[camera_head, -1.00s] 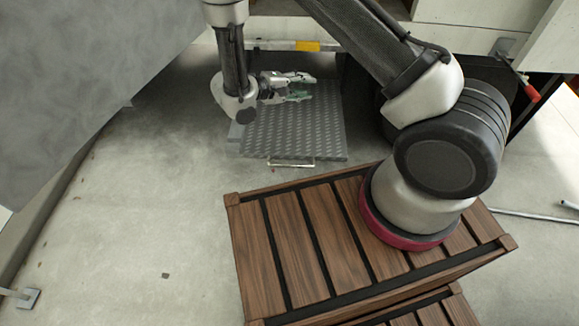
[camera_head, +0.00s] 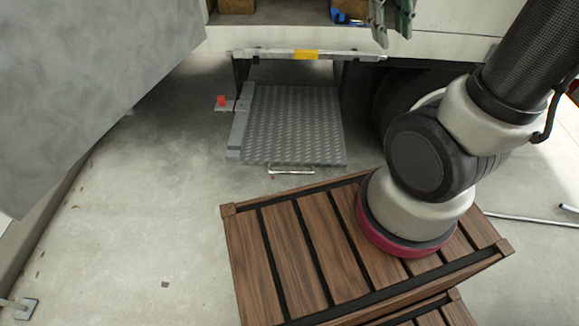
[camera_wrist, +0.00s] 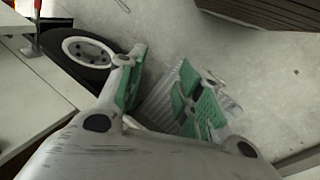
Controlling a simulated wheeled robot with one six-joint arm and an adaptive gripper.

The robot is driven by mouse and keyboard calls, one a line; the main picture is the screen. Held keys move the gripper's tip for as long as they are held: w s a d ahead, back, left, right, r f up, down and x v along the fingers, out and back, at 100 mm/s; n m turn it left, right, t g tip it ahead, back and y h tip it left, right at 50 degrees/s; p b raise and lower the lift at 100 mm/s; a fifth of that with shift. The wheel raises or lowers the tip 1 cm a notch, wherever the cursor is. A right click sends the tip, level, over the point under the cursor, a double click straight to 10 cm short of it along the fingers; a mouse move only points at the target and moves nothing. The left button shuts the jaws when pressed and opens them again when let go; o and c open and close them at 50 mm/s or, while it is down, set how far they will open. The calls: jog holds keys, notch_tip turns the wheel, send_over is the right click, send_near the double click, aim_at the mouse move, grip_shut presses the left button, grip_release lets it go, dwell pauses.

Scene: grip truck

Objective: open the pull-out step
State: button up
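The pull-out step (camera_head: 300,125) is a grey diamond-plate tread. It lies low, extending out from under the truck's side toward the wooden crate. A silver bar handle (camera_head: 291,170) is on its front edge. A red knob (camera_head: 221,101) sits at its left side. My gripper (camera_head: 391,22) is at the top of the head view, up by the truck bed's edge, well above and right of the step. In the wrist view my gripper (camera_wrist: 163,90) has its green-padded fingers apart with nothing held. Part of the ribbed step (camera_wrist: 160,102) shows far below between them.
The slatted wooden crate (camera_head: 298,245) under my arm stands in front of the step. A wheel (camera_wrist: 88,50) is right of the step. The truck bed edge (camera_head: 440,45) runs along the back. A grey panel (camera_head: 90,80) fills the upper left. Floor left of the step is clear.

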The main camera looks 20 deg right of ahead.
jog(key=s+a+r+t+y, duration=0.1)
jog(key=s+r+t+y, duration=0.3)
jog(key=s, duration=0.5)
jog(key=shift+a+r+n, duration=0.15)
jog(key=shift+a+n, duration=0.15)
jog(key=shift+a, duration=0.1)
jog(key=shift+s+a+t, duration=0.1)
jog(key=shift+s+t, duration=0.05)
jog(key=shift+t, duration=0.15)
